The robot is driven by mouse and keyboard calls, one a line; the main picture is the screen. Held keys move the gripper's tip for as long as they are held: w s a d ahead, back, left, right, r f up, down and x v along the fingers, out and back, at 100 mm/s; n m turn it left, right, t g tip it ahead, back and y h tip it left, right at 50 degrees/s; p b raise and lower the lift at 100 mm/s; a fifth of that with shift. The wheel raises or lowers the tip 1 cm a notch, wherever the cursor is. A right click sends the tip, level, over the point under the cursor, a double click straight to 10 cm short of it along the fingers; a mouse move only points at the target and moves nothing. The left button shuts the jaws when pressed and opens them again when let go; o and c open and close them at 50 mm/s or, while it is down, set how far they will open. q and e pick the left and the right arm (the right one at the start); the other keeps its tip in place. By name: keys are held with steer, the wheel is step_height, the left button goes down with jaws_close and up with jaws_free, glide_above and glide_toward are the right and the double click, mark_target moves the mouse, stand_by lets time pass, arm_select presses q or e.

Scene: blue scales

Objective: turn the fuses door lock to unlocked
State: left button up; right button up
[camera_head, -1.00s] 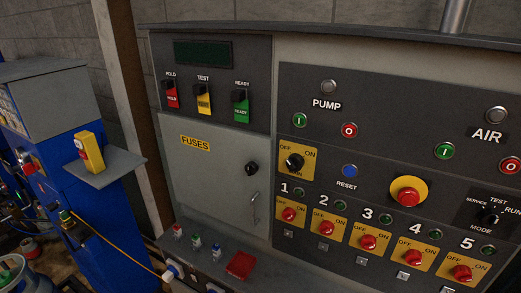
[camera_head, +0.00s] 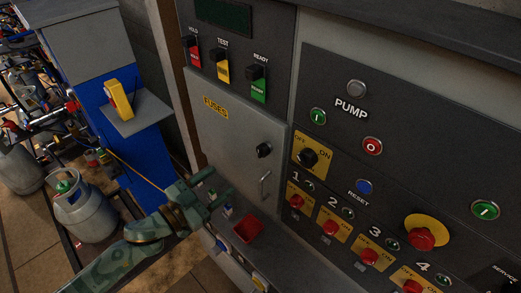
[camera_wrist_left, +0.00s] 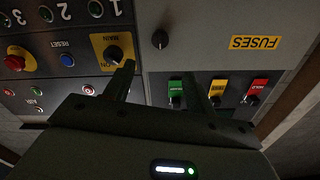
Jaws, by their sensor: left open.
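The grey fuses door (camera_head: 225,140) with its yellow FUSES label (camera_head: 215,107) is shut in the head view. Its lock, a round black knob (camera_head: 264,150), sits on the door's right side above a metal handle (camera_head: 265,185). The lock's exact setting is too small to read. My left gripper (camera_head: 220,185) is open and empty, in front of the door, lower left of the lock. In the upside-down left wrist view, the lock (camera_wrist_left: 160,39) shows beyond and between the spread fingers of my left gripper (camera_wrist_left: 160,78), apart from them. My right gripper is out of view.
A ledge below the door holds a red item (camera_head: 248,229) and small coloured switches. The main switch (camera_head: 308,158) and several red knobs are right of the door. A blue cabinet (camera_head: 140,150) and gas cylinders (camera_head: 85,208) stand left.

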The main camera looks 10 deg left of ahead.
mark_target(259, 154)
arm_select(q)
steer(key=p+x, duration=0.1)
steer(key=x, duration=1.4)
steer(key=c, duration=1)
